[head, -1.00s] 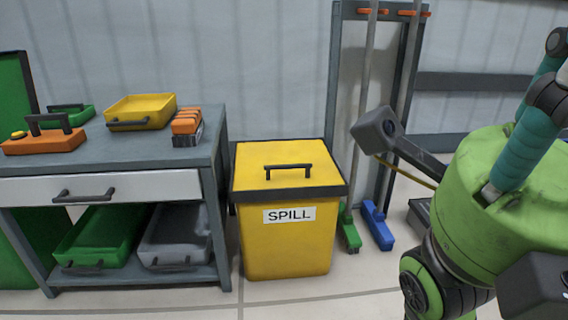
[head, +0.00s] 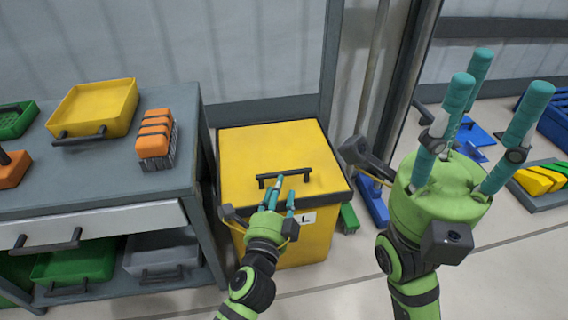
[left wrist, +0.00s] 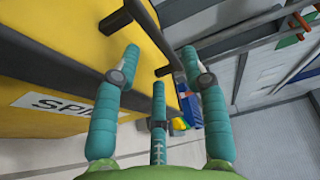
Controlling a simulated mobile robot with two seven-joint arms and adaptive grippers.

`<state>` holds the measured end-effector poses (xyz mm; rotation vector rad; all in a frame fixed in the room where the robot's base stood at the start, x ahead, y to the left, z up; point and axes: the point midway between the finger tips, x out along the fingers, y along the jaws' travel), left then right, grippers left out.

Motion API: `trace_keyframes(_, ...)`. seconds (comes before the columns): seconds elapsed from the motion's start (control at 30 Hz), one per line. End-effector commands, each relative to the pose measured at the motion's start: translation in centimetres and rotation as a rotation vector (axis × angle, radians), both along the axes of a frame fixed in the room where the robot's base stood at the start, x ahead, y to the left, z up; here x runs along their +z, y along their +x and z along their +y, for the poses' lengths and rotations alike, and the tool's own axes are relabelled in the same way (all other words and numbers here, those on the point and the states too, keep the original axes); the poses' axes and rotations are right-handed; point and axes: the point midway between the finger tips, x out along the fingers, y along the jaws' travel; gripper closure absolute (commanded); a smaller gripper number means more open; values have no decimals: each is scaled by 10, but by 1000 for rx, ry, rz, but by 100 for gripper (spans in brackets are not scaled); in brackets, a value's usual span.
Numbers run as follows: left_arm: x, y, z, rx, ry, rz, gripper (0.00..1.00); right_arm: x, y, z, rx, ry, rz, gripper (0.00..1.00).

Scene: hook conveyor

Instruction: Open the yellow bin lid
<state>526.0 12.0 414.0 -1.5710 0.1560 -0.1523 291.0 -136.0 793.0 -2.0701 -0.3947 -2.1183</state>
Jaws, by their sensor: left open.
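The yellow bin (head: 310,243) stands on the floor with its flat yellow lid (head: 245,150) shut. A black bar handle (head: 284,176) sits on top of the lid. My left gripper (head: 281,188) is over the front of the lid, fingers pointing at the handle, and partly covers the SPILL label. It is open. In the left wrist view the handle (left wrist: 153,32) lies just beyond and between the spread fingertips, with nothing gripped. Contact cannot be made out. My right gripper (head: 492,88) is open and empty, raised right of the bin.
A grey workbench (head: 100,190) with a yellow tray (head: 95,108) and an orange-topped brush-like item (head: 154,135) stands close left of the bin. Green and blue broom heads (head: 371,200) are close on the right. Clear floor lies in front.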

Motion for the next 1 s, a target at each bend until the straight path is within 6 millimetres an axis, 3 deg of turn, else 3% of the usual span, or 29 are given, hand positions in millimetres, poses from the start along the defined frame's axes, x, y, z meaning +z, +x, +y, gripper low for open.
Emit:
trace_keyframes(0.4, -1, 54, -10, 0, 5, -4, 56, 9, -8, 1, -3, -1, -70, 60)
trace_keyframes(0.77, 0, 60, -11, 0, 5, -2, 56, 12, -9, 2, -3, -1, -76, 60)
trace_keyframes(0.87, 0, 60, -11, 0, 5, -3, 96, 12, -9, 2, -3, -1, -76, 60)
trace_keyframes(1.0, 0, 60, -11, 0, 4, -3, 100, 12, -9, 2, -3, -1, -76, 60)
